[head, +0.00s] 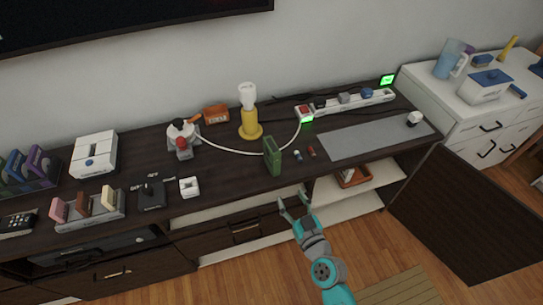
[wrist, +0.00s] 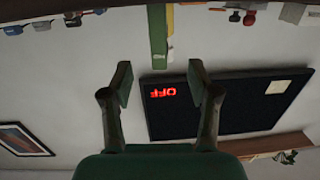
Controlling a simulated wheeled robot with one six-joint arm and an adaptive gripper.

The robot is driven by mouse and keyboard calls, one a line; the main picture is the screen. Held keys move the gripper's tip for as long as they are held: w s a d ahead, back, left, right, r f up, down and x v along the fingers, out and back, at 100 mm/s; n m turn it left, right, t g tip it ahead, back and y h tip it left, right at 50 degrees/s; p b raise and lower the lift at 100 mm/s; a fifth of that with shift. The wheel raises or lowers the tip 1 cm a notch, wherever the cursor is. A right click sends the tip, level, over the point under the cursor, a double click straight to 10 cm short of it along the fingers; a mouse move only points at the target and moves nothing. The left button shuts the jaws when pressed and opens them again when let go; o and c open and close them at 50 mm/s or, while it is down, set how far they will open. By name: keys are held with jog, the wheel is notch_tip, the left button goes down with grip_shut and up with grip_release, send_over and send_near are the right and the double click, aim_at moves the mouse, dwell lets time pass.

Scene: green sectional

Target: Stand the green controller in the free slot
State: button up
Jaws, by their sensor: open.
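The green controller (head: 272,156) appears to be the tall, narrow green block standing upright near the front edge of the dark cabinet top. A green upright piece, likely the same block, shows at the top of the upside-down wrist view (wrist: 157,38). A pale rack (head: 90,215) on the left of the top holds a pink, a brown and a cream piece upright. My gripper (head: 293,196) is open and empty, in front of the cabinet and below the green block. Its spread fingers show in the wrist view (wrist: 160,82).
A yellow-based lamp (head: 250,125) stands behind the green block, with a white cable beside it. A black joystick box (head: 151,195) and a white block (head: 189,187) stand right of the rack. A grey mat (head: 375,136) lies right. An open door (head: 470,215) juts out.

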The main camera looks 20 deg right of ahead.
send_near(272, 153)
notch_tip(272, 153, down, 5)
jog(key=w+d, duration=0.1)
jog(key=w, duration=0.1)
jog(key=shift+n+t+y, duration=0.3)
jog(key=shift+t+y, duration=0.1)
jog(key=shift+w+a, duration=0.15)
jog(key=shift+w, duration=2.6)
jog(key=shift+w+a, duration=0.2)
jog(key=shift+w, duration=2.6)
grip_shut()
